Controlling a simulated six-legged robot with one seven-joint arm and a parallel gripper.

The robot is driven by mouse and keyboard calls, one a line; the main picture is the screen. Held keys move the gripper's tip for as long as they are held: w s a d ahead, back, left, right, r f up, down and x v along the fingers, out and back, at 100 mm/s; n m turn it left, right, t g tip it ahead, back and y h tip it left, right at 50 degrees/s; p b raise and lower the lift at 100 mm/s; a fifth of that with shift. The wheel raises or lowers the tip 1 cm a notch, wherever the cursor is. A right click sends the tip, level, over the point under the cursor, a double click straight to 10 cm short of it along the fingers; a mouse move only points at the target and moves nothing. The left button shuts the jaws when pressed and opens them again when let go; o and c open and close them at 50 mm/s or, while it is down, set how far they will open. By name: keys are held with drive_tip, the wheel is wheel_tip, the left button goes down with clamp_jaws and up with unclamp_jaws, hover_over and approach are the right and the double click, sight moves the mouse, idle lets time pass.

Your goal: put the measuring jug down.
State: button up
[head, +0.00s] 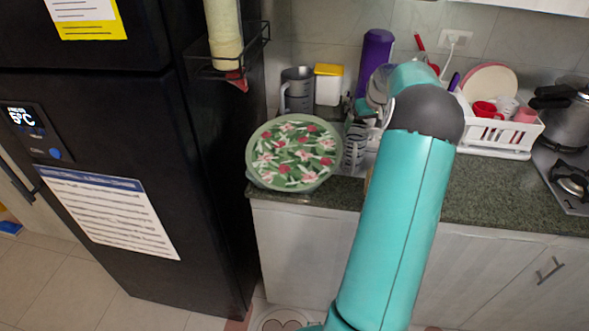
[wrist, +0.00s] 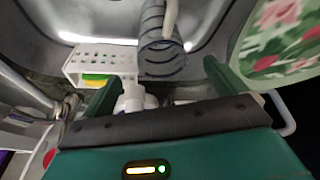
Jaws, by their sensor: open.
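A grey jug with dark bands or markings, which I take as the measuring jug (head: 355,145), stands on the counter at the sink side, just right of the round floral tray. The wrist view shows it too (wrist: 160,55), with a pale handle, beyond and between my fingertips and apart from them. My gripper (wrist: 162,90) is open, with its two dark green fingers spread and nothing held between them. In the head view my gripper is hidden behind my turquoise arm.
The floral tray (head: 293,153) lies left of the jug. A dark grey jug (head: 297,90) and a white-yellow box (head: 328,84) stand behind. A white perforated holder (wrist: 100,60) sits near my fingers. A white dish rack (head: 500,138) stands right; the front counter right is clear.

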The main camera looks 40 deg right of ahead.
drive_tip(key=w+a+r+n, duration=0.1)
drive_tip(key=a+r, duration=0.4)
drive_tip(key=a, duration=0.6)
drive_tip(key=a+r+n, duration=0.1)
drive_tip(key=a+r, duration=0.3)
drive_tip(key=a, duration=0.7)
drive_tip(key=w+a+r+n, duration=0.1)
drive_tip(key=a+r, duration=0.4)
drive_tip(key=a, duration=0.6)
drive_tip(key=s+a+f+n+t+y, duration=0.1)
drive_tip(key=s+a+f+n+y, duration=0.1)
drive_tip(key=s+a, duration=1.8)
drive_tip(key=a, duration=0.3)
drive_tip(key=shift+f, duration=0.1)
